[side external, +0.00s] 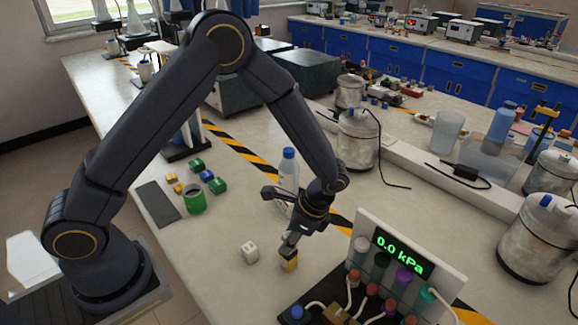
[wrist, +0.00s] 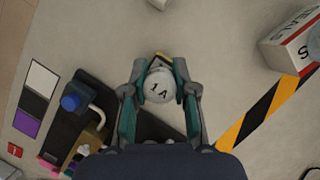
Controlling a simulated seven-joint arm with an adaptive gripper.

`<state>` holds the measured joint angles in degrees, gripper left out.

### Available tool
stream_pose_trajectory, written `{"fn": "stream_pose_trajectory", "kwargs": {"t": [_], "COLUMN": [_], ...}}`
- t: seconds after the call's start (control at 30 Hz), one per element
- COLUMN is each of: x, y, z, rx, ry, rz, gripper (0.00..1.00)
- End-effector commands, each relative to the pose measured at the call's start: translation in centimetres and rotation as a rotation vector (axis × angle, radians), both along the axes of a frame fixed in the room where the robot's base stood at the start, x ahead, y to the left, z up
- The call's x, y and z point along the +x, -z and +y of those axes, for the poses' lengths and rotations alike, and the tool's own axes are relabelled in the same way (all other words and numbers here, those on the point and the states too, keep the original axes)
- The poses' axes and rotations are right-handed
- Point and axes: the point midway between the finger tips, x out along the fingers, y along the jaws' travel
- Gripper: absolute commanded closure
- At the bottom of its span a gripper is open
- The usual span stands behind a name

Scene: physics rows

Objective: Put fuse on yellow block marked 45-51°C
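The fuse (wrist: 159,88) is a pale, round-ended piece marked "1 A" in the wrist view. It sits between the two fingertips of my gripper (wrist: 160,82), which close against its sides. In the side view my gripper (side external: 289,243) points down just over a small yellow block (side external: 290,264) on the table. In the wrist view only a thin yellow edge (wrist: 161,55) of a block shows past the fuse. The block's marking is not readable. I cannot tell whether the fuse touches the block.
A white cube (side external: 250,252) lies left of the yellow block. A pressure display (side external: 402,253) reading 0.0 kPa stands close on the right, with tubes and colored caps. A bottle (side external: 288,172) stands behind my gripper. Small colored blocks (side external: 218,186) and a green cup (side external: 195,200) are farther left.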

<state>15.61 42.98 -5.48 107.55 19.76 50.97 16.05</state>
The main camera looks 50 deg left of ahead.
Motion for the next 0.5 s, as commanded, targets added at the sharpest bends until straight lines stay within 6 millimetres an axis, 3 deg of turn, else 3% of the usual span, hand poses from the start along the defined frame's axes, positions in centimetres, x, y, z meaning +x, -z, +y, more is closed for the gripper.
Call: {"fn": "stream_pose_trajectory", "kwargs": {"t": [0.2,0.5], "x": [0.01,0.03], "y": [-0.05,-0.15], "z": [-0.02,-0.02], "rx": [-0.001,0.0], "ry": [0.0,0.0], "rz": [-0.001,-0.001], "gripper": [0.49,0.49]}}
